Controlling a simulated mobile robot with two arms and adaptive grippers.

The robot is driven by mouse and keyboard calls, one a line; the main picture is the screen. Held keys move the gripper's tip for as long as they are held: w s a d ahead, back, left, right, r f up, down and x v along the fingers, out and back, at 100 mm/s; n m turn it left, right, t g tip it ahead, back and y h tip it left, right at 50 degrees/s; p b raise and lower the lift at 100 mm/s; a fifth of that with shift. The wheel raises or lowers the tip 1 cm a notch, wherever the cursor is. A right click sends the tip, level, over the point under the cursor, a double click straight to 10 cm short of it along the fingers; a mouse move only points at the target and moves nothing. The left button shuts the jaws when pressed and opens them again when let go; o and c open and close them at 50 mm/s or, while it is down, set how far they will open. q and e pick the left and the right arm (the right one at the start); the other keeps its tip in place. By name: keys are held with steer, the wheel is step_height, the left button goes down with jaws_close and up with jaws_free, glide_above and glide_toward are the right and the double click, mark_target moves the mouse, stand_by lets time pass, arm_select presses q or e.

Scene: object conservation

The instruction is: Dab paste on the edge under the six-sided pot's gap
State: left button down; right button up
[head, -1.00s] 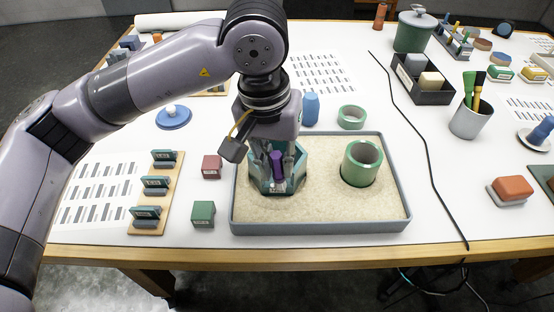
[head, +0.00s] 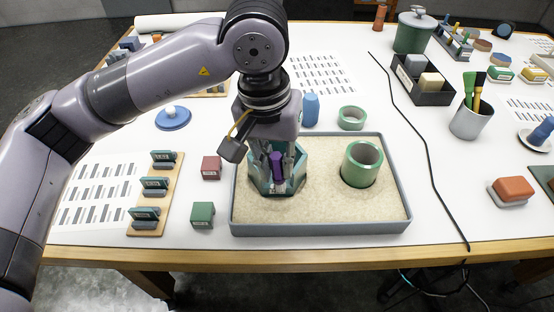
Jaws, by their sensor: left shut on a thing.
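The six-sided pot (head: 257,181) is teal and stands in the sand at the left of a grey tray (head: 320,228). My left gripper (head: 278,178) points down at the pot and is shut on a purple tool (head: 277,163), which looks like the paste applicator. The tool's lower end is at the pot's near side, low down; whether it touches the edge I cannot tell. My gripper and wrist hide the pot's back and part of its rim. The gap is hard to make out. My right gripper is not in view.
A green round pot (head: 362,164) stands in the sand to the right. Red (head: 212,167) and green (head: 203,214) blocks lie left of the tray, beside a wooden rack (head: 152,205) of teal pieces. A black cable (head: 425,150) runs along the right.

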arm_select(q)
steer(key=shift+r, duration=0.65)
steer(key=shift+r+p, duration=1.6)
steer(key=shift+r, duration=1.9)
steer(key=shift+f, duration=0.1)
